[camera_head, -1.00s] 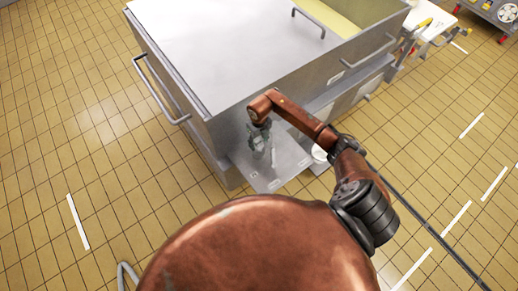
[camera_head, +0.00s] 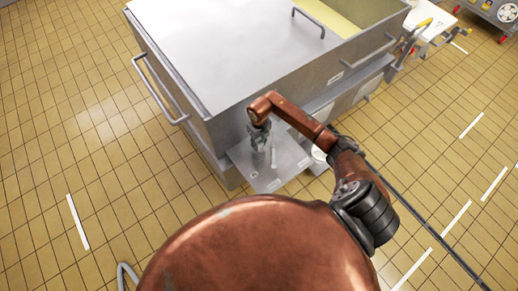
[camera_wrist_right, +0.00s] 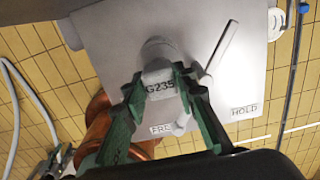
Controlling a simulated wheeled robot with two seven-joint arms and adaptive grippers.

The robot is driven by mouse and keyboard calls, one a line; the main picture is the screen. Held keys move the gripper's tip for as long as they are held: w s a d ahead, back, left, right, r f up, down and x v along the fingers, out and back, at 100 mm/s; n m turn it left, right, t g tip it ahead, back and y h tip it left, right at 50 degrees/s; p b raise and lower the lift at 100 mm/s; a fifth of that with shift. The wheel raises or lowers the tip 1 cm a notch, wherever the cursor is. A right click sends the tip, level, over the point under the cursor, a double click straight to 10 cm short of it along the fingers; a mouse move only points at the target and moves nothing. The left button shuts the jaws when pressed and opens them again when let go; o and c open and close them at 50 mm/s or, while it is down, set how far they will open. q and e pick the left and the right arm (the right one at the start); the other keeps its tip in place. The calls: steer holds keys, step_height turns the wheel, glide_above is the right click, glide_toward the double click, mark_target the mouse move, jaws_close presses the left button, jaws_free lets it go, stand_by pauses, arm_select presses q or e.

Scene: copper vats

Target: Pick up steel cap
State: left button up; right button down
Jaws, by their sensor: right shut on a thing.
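My right gripper (camera_head: 260,138) reaches down over the grey steel plate (camera_head: 240,158) at the foot of the big vat. In the right wrist view its green fingers (camera_wrist_right: 158,82) are shut on the steel cap (camera_wrist_right: 158,78), a pale grey piece marked G235. A wider round grey part (camera_wrist_right: 157,50) shows just behind the cap; I cannot tell whether they touch. In the head view the cap is too small and too covered to make out. My left gripper is not in view.
A grey lever (camera_wrist_right: 220,52) stands beside the cap on the plate, near a HOLD label (camera_wrist_right: 244,110) and a partly hidden label (camera_wrist_right: 168,129). The large steel vat (camera_head: 290,90) rises right behind my gripper. Tiled floor (camera_head: 100,200) lies open to the left.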

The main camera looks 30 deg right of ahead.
step_height(320, 180, up, 10)
steer(key=shift+r+p, duration=0.1)
steer(key=shift+p, duration=0.2)
stand_by(0.4)
step_height(320, 180, up, 6)
steer(key=p, duration=0.4)
steer(key=shift+r, duration=0.2)
stand_by(0.9)
steer(key=shift+a, duration=0.1)
